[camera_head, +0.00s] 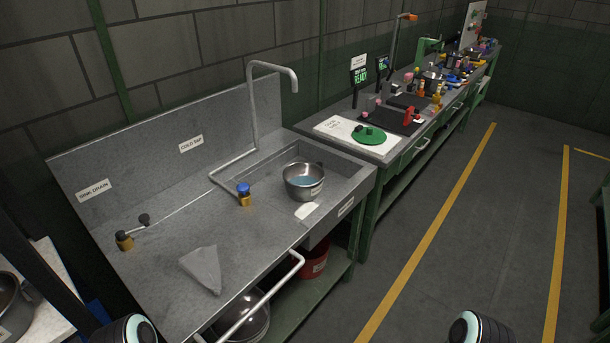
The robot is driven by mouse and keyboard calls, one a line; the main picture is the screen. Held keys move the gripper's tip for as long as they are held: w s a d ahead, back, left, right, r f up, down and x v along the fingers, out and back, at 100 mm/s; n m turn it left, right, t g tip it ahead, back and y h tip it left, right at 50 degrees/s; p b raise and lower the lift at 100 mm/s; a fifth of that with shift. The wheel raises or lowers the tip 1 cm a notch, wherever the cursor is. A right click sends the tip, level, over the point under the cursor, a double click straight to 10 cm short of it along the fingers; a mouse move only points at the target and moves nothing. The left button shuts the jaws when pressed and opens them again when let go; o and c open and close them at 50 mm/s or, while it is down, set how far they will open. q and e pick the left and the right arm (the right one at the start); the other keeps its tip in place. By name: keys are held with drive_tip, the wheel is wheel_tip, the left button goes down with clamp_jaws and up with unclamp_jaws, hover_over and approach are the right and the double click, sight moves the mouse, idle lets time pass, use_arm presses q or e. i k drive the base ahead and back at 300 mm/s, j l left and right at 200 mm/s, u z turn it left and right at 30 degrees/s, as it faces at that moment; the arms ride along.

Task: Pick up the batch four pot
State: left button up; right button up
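A steel pot (303,180) with bluish water in it sits upright in the sink basin, with a small label on its side too small to read. Another steel pot (10,300) shows partly at the left edge on a white surface, its label also unreadable. I cannot tell which pot is batch four. A third steel vessel (248,318) sits on the shelf under the sink, partly hidden by the front rail. Rounded parts of my two arms show at the bottom edge, apart from all the pots. Neither gripper's fingers are in view.
The steel sink counter (165,240) carries a grey cloth (201,268), a drain handle (133,233) and a blue-topped tap (244,194). A tall faucet (272,65) rises behind the basin. A red bucket (314,263) stands below. A cluttered workbench (385,150) extends beyond. The floor at right is clear.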

sight(303, 181)
drive_tip(key=i+l+u, duration=0.1)
drive_tip(key=i+l, duration=0.15)
drive_tip(key=i+l+u, duration=0.1)
drive_tip(key=l, duration=0.3)
drive_tip(key=i+l+u, duration=0.1)
drive_tip(key=i+l, duration=0.2)
